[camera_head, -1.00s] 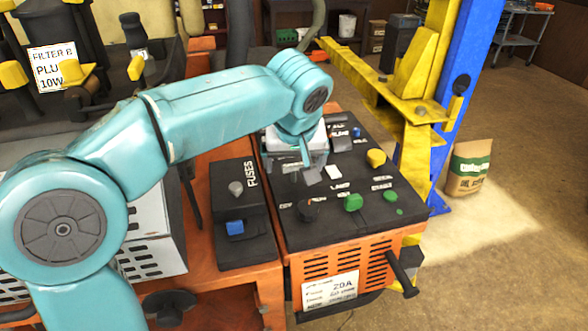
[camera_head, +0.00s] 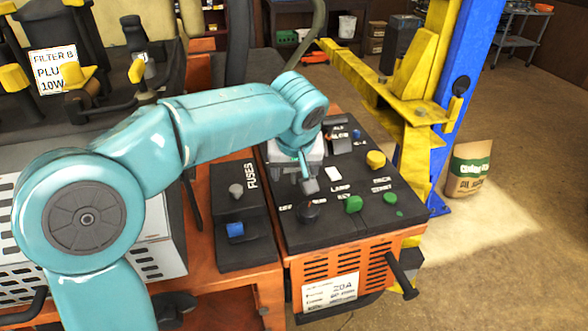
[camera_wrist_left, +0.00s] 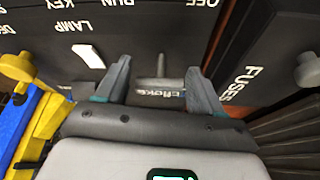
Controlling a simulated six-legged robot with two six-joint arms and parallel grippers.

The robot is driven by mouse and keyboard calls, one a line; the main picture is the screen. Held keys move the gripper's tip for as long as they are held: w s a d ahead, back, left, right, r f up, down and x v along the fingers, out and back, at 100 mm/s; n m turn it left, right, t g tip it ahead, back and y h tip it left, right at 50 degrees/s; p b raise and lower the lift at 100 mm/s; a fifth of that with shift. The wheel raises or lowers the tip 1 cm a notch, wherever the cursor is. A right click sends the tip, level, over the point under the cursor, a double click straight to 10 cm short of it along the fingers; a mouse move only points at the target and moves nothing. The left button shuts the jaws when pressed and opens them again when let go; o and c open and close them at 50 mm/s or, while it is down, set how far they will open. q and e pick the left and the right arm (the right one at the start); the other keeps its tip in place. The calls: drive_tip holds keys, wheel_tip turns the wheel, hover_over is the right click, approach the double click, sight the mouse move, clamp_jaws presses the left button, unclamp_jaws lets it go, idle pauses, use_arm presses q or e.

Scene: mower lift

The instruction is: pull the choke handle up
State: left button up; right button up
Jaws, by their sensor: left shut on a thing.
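The choke handle (camera_wrist_left: 160,82) is a small grey T-shaped pull on the black control panel (camera_head: 335,222). In the left wrist view its label, reading Choke, shows upside down beside it. My left gripper (camera_wrist_left: 158,66) has its two grey fingers on either side of the handle's crossbar and is shut on it. In the head view my left gripper (camera_head: 308,180) points down at the panel's left half; gripper and wrist hide the handle there. How far the handle stands out of the panel is hard to tell. My right gripper is not in view.
The fuses box (camera_head: 240,205) stands to the left. A yellow and blue lift post (camera_head: 449,100) stands to the right.

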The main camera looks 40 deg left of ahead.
use_arm(q)
wheel_tip(320, 180, up, 2)
drive_tip(key=shift+r+p, duration=0.2)
drive_tip(key=shift+p, duration=0.3)
drive_tip(key=shift+a+f, duration=0.1)
drive_tip(key=o, duration=1.5)
drive_tip(key=p+v, duration=0.1)
drive_tip(key=v, duration=1.5)
drive_tip(key=shift+s+r, duration=0.1)
drive_tip(key=shift+r, duration=0.15)
